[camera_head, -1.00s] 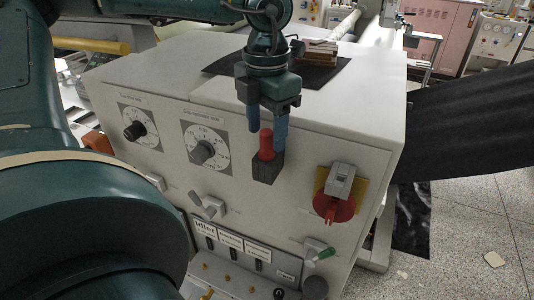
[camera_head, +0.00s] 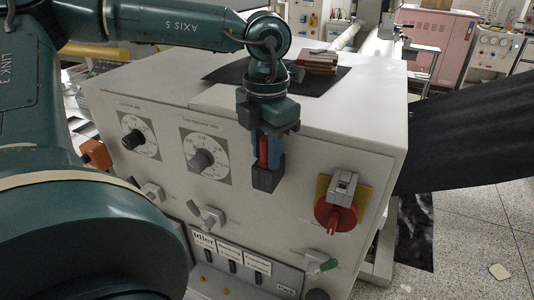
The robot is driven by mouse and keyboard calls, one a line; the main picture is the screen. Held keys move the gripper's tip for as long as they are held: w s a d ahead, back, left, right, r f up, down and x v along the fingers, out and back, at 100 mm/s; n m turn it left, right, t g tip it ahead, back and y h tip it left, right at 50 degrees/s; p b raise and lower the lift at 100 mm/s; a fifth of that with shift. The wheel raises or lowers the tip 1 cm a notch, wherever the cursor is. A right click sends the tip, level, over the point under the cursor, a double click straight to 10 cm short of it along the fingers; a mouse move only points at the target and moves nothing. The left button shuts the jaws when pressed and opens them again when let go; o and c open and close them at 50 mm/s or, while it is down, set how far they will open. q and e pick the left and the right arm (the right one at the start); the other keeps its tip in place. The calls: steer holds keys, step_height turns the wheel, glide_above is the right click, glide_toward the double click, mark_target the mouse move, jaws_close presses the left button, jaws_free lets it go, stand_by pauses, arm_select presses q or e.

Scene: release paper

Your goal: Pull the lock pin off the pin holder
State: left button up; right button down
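The red lock pin (camera_head: 263,151) stands upright in the black pin holder (camera_head: 266,178) on the front of the white machine. My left gripper (camera_head: 266,156) points down over it, with its blue fingers on either side of the pin and their tips close above the holder. The fingers partly hide the pin. I cannot tell whether they press on it or leave a small gap. My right gripper is not in view.
The white machine's front (camera_head: 200,110) carries two dials, a red rotary switch (camera_head: 335,213) on a yellow plate, and several small knobs. Dark material hangs at the right.

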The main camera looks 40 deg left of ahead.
mark_target(266, 138)
arm_select(q)
steer(key=c, duration=0.5)
steer(key=shift+r+p, duration=0.55)
steer(key=shift+r, duration=0.45)
steer(key=shift+r+p, duration=0.55)
steer(key=shift+r, duration=0.55)
steer(key=shift+r+p, duration=0.55)
steer(key=shift+r, duration=0.6)
